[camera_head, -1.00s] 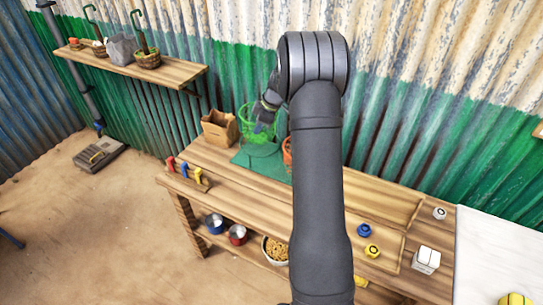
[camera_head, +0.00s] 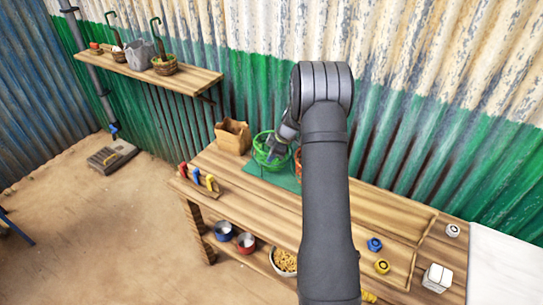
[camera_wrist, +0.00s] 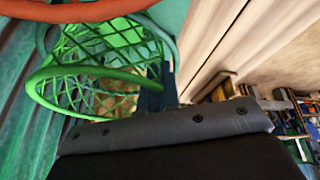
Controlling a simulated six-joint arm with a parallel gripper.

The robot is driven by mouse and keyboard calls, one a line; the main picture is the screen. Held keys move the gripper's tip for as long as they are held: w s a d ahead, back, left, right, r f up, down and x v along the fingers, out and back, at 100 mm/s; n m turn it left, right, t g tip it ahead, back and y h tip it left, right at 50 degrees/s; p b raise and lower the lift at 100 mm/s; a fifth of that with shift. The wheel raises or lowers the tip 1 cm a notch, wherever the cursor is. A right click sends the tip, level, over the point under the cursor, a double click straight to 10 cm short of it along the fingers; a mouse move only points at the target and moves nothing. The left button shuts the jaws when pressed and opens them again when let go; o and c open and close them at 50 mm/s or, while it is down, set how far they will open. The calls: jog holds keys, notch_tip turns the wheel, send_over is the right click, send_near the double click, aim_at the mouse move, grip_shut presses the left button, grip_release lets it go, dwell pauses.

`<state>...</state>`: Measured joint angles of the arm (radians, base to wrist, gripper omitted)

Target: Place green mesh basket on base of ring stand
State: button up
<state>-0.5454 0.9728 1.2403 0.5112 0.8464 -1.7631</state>
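The green mesh basket (camera_head: 260,157) is at the back of the bench, low over a flat green sheet (camera_head: 285,181). My gripper (camera_head: 275,149) is at its right side. In the wrist view the basket (camera_wrist: 85,78) fills the upper left, its rim at the dark gripper fingers (camera_wrist: 156,97), which appear shut on it. Whether its bottom touches the sheet is hidden. I cannot clearly make out a ring stand upright or tell whether the green sheet is its base. My arm covers the bench just right of the basket.
An orange-red container (camera_head: 298,160) stands close right of the basket, partly behind my arm. A brown paper bag (camera_head: 233,137) stands to its left. Coloured clamps (camera_head: 198,177) are at the front left edge. Blue (camera_head: 374,244) and yellow (camera_head: 382,266) weights lie right.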

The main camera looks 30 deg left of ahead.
jog(key=shift+o, duration=0.7)
jog(key=shift+r, duration=0.15)
jog(key=v, duration=1.2)
jog(key=shift+a, duration=0.1)
jog(key=x, duration=1.2)
notch_tip(320, 180, up, 2)
jog(key=shift+r, duration=0.65)
